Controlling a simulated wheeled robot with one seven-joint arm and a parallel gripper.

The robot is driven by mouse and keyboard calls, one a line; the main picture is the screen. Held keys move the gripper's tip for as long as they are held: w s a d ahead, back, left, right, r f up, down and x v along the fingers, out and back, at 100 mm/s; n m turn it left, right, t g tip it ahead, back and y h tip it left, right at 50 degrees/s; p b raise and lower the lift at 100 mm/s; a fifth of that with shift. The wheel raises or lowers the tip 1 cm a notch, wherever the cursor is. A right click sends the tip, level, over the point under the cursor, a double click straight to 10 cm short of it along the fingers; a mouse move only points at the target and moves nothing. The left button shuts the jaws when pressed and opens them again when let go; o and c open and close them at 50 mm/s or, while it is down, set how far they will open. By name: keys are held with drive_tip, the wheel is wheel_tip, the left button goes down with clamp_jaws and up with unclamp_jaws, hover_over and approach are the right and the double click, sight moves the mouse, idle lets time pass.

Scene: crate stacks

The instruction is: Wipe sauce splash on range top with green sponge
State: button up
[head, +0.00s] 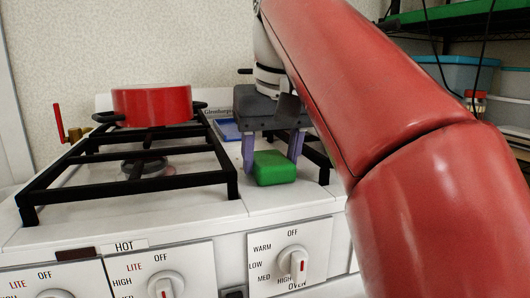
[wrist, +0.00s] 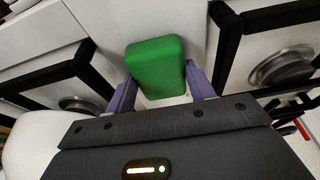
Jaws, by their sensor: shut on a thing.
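The green sponge (head: 275,168) is between the two purple fingers of my gripper (head: 271,160), over the strip of range top between the black grates. My gripper is shut on it. The sponge also shows in the wrist view (wrist: 156,66), with a finger of my gripper (wrist: 158,88) against each side. I cannot tell whether the sponge touches the surface. The white range top (head: 262,201) shows in front of the sponge. No sauce splash is visible; the sponge, gripper and red arm hide part of the surface.
A red pot (head: 152,106) stands on the left black grate (head: 125,185). A blue-and-white item (head: 228,130) lies behind the sponge. Knobs (head: 292,262) line the range front. Shelves with a blue-lidded container (head: 447,73) stand at the right.

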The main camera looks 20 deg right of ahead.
drive_tip(key=shift+s+f, duration=0.15)
drive_tip(key=shift+s, duration=1.1)
drive_tip(key=shift+w, duration=0.1)
